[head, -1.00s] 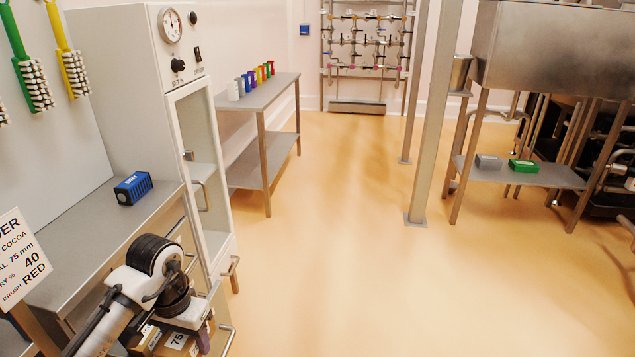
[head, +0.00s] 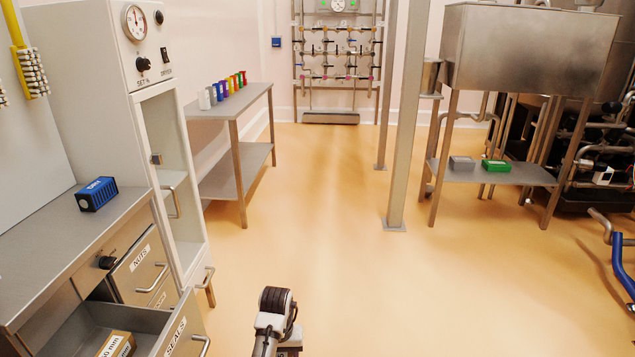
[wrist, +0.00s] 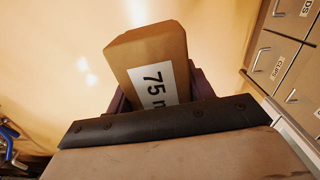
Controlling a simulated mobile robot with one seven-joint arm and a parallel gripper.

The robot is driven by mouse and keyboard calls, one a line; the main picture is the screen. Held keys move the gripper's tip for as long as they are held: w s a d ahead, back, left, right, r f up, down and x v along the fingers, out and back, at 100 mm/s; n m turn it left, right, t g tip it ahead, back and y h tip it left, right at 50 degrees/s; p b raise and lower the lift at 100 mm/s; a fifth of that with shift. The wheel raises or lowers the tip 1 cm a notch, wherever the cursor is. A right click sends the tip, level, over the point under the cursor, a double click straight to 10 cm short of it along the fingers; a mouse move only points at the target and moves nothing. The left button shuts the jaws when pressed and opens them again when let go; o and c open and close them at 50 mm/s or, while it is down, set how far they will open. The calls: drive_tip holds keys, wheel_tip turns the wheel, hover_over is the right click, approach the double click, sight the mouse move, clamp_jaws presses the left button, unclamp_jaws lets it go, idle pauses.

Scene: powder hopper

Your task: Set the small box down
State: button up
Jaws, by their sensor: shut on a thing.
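The small box is a brown carton (wrist: 148,55) with a white label that reads "75" and part of an "m". It shows in the wrist view, held beyond my wrist over the floor. My gripper (wrist: 155,92) is shut on it, with dark purple fingers on either side of the carton. In the head view my arm's wrist (head: 275,318) is at the bottom centre, over open floor. The gripper and the box are hidden or cut off there.
An open drawer (head: 185,335) marked SEALS, holding another brown box (head: 118,345), juts out at lower left. A blue box (head: 97,194) lies on the steel counter (head: 60,245). A steel side table (head: 222,115) carries several coloured containers. Floor in the middle is clear.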

drive_tip(key=s+d+f, duration=0.3)
drive_tip(key=d+f, duration=0.1)
drive_tip(key=f, duration=0.3)
drive_tip(key=s+d+f+b, duration=0.1)
drive_tip(key=s+d+f, duration=0.3)
drive_tip(key=d+f, duration=0.1)
drive_tip(key=shift+d+f, duration=0.2)
drive_tip(key=shift+f, duration=0.7)
